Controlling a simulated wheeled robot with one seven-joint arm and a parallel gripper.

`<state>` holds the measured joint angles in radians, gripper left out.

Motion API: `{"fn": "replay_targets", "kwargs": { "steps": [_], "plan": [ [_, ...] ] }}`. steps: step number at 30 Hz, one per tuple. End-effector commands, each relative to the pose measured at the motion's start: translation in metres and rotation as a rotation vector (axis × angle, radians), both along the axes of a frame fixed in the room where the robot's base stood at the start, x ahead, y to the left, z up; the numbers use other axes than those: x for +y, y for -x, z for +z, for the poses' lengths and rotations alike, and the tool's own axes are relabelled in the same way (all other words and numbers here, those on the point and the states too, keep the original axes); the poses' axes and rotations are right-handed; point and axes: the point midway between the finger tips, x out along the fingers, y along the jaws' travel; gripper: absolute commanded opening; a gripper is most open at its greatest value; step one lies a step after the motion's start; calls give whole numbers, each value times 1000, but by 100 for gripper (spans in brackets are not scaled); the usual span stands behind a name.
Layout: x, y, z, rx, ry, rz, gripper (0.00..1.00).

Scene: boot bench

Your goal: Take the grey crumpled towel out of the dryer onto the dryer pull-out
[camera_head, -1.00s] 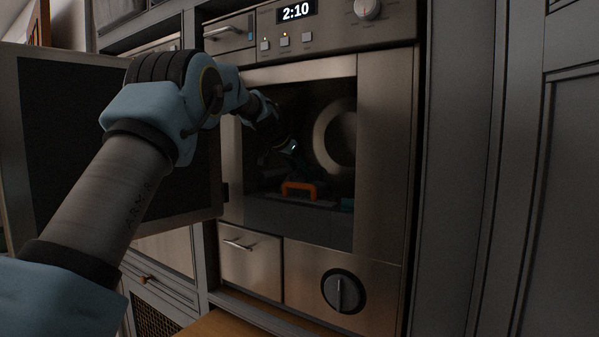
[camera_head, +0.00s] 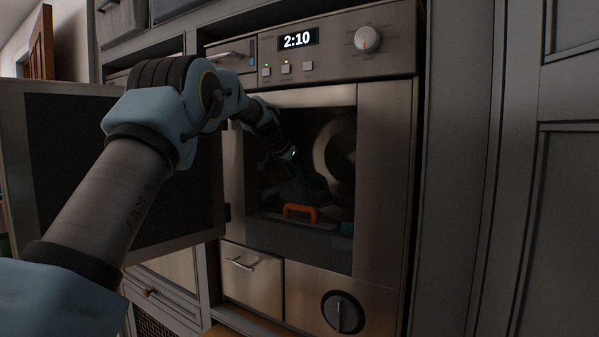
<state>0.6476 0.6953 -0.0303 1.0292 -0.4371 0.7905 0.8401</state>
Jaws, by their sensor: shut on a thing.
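The dryer (camera_head: 380,200) stands in the middle with its door (camera_head: 110,200) swung open to the left. My arm reaches past the door into its dark opening. My gripper (camera_head: 296,168) is inside, shut on the grey crumpled towel (camera_head: 308,188), which shows as a dim dark lump just below it. The fingers are too dark to see clearly. A light wooden board (camera_head: 216,331), perhaps the dryer pull-out, shows only in part at the bottom edge.
The dryer's right frame and the open door bound the opening. Tall grey cabinets (camera_head: 470,170) stand to the right.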

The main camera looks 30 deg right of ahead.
Motion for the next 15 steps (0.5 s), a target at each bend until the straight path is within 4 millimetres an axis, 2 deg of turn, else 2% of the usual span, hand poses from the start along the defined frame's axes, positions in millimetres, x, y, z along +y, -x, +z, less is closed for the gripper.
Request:
{"fn": "replay_targets", "kwargs": {
  "steps": [1,11,15],
  "plan": [
    [-4,-3,56,-54,48,0,0],
    [-5,-2,60,-53,48,0,0],
    [1,0,57,-54,50,0,0]
  ]
}}
